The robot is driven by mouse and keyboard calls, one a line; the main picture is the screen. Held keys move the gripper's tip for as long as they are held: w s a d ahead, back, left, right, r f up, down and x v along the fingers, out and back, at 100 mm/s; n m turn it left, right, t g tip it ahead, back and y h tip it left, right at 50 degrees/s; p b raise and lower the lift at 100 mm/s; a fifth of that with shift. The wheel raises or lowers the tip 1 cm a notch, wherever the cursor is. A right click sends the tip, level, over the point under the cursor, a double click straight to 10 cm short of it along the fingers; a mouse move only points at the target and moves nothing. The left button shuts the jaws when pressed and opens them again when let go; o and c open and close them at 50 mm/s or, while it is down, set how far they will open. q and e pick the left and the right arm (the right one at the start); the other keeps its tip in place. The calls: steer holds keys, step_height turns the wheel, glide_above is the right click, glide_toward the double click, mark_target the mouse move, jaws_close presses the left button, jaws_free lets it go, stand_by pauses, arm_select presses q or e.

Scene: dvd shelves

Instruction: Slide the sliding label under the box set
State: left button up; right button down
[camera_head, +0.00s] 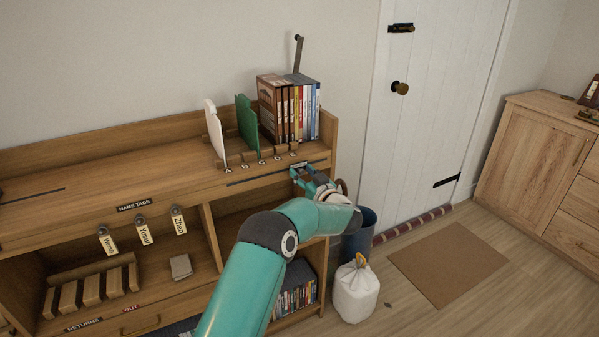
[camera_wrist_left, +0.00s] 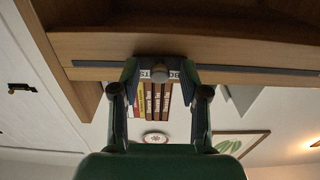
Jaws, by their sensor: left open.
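The sliding label shows in the left wrist view as a small light tag with lettering and a round grey knob (camera_wrist_left: 160,76), at the dark rail (camera_wrist_left: 250,71) along the shelf's front edge. In the head view the rail (camera_head: 250,179) runs below the upright cases. My left gripper (camera_head: 302,172) is at its right part and hides most of the label. In the wrist view the open fingers of my left gripper (camera_wrist_left: 160,83) stand on either side of the knob; I cannot tell if they touch it. The box set is probably among the cases (camera_head: 290,110) on the top. My right gripper is out of view.
A white divider (camera_head: 214,133) and a green divider (camera_head: 246,122) stand left of the cases, with letter blocks in front. Name tags (camera_head: 143,230) hang further left. A bin (camera_head: 360,232) and white bag (camera_head: 355,293) stand right of the shelf.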

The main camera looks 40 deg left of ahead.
arm_select(q)
steer(key=shift+d+f, duration=0.1)
steer(key=shift+d, duration=0.1)
steer(key=v, duration=1.1)
steer(key=shift+d, duration=0.3)
steer(key=shift+s, duration=0.1)
